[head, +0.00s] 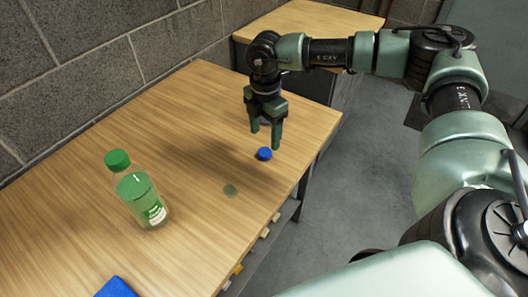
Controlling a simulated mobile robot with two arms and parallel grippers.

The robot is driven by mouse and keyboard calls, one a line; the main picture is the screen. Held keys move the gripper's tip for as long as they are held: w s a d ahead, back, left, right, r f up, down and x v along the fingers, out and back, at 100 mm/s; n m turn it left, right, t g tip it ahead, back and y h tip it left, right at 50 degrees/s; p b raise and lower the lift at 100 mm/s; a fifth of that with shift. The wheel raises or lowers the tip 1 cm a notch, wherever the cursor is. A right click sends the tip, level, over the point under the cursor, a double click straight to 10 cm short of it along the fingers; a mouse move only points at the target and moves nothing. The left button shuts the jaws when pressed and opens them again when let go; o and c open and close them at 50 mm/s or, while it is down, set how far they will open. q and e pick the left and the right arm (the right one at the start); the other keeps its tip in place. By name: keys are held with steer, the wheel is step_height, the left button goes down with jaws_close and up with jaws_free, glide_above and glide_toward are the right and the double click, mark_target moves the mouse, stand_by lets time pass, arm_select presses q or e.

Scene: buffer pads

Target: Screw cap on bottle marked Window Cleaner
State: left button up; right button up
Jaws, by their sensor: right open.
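The label's words are too small to read. A small blue cap (264,154) lies on the table near the right edge. My right gripper (265,139) points down just above the blue cap. Its fingers are apart with nothing between them; whether they touch the cap is hard to tell. My left gripper is not in view.
A blue object (117,287) shows partly at the bottom edge. A block wall (100,60) borders the table's far left side. A second wooden-topped surface (300,18) stands behind.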

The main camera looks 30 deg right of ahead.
mark_target(264, 152)
steer(key=shift+w+f, duration=0.1)
steer(key=shift+f, duration=0.95)
steer(key=shift+w+f+p, duration=0.2)
steer(key=shift+f+p, duration=0.05)
steer(key=shift+f, duration=1.05)
steer(key=shift+w+f+p, duration=0.15)
steer(key=shift+f+p, duration=0.05)
steer(key=shift+f, duration=1.1)
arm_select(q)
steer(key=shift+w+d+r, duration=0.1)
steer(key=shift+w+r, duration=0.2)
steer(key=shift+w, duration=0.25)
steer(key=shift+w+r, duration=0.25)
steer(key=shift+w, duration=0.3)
arm_select(e)
steer(key=shift+c, duration=0.4)
jaws_close()
